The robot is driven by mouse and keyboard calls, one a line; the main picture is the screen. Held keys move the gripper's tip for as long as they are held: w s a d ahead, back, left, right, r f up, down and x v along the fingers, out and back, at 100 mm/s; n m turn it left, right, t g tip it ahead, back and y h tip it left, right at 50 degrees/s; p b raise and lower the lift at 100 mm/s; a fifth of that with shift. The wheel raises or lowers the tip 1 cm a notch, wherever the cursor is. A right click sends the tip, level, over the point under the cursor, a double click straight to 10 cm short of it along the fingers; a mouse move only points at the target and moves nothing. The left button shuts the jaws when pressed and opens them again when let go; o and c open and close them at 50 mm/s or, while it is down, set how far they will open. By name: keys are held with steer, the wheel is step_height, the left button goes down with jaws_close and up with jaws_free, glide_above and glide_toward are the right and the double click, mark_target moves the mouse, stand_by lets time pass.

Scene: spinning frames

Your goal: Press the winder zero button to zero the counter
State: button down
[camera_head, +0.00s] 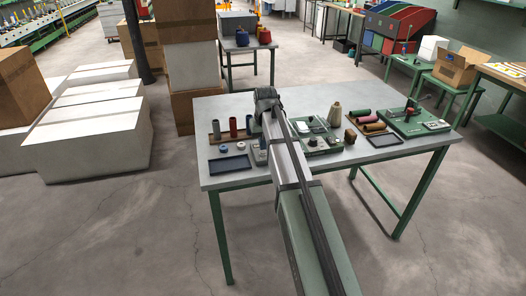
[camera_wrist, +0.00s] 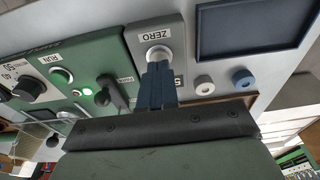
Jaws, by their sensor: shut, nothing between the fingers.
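The zero button (camera_wrist: 158,52) is a pale round button on a grey panel (camera_wrist: 148,22), beside a ZERO label (camera_wrist: 155,36). My gripper (camera_wrist: 159,67) is shut and empty, with its blue fingertips right at the button and covering part of it in the wrist view. I cannot tell whether they touch it or whether it is pressed in.
A dark tray (camera_wrist: 250,25) lies beside the grey panel. Two small rings, one white (camera_wrist: 204,85) and one blue (camera_wrist: 243,79), are close to my fingers. Yarn cones stand on a brown board (camera_head: 215,137). Another green machine (camera_head: 413,122) stands at the table's right.

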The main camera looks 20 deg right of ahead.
steer(key=shift+f, duration=0.45)
stand_by(0.4)
steer(key=shift+r, duration=3.5)
